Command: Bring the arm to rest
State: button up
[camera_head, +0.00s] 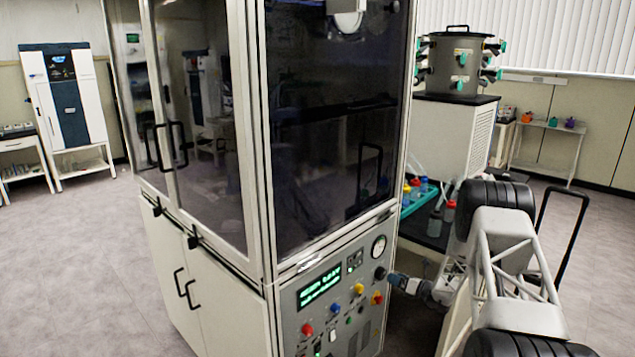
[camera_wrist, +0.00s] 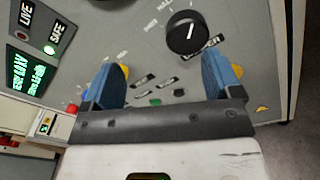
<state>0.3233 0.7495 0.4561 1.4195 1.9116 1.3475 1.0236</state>
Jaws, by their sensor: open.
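My gripper (camera_wrist: 165,85) is open in the wrist view, with its two blue fingers apart and nothing between them. It faces the grey control panel (camera_wrist: 145,45) of the freeze dryer cabinet. A black knob (camera_wrist: 186,32) with a white pointer line lies beyond the fingers, nearer the right one. In the head view my gripper (camera_head: 394,279) is at the right edge of the panel (camera_head: 322,318), close to the black knob (camera_head: 380,273). Whether the fingers touch the panel cannot be told. My arm comes in from the right.
The tall glass-doored cabinet (camera_head: 256,140) fills the middle. A pressure gauge (camera_head: 379,246) sits above the knob. Open floor (camera_head: 75,260) lies at left.

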jog(key=s+a+r+n+g, duration=0.3)
jog(key=s+a+r+n, duration=0.15)
jog(key=r, duration=0.45)
jog(key=s+a+r+n+g, duration=0.3)
jog(key=s+a+r+n, duration=0.15)
jog(key=r, duration=0.45)
jog(key=s+a+r+n+g+h, duration=0.15)
jog(key=s+a+r+n, duration=0.25)
jog(key=s+r, duration=0.4)
jog(key=s+a+r+n+g+h, duration=0.1)
jog(key=s+a+r+n+g, duration=0.25)
jog(key=s+r, duration=0.45)
jog(key=s+a+r+n+h, duration=0.1)
jog(key=s+r+n+h, duration=0.2)
jog(key=s, duration=0.8)
jog(key=s+a+r+n+h, duration=0.15)
jog(key=s+r+n, duration=0.3)
jog(key=s, duration=0.65)
jog(key=s+d+n+t+h, duration=0.1)
jog(key=s+n+h, duration=0.2)
jog(key=s, duration=0.8)
jog(key=s+d+n+h, duration=0.2)
jog(key=s+n, duration=0.3)
jog(key=s, duration=0.6)
jog(key=shift+d+t+h, duration=0.3)
jog(key=shift+t+h, duration=0.1)
jog(key=shift+h, duration=0.2)
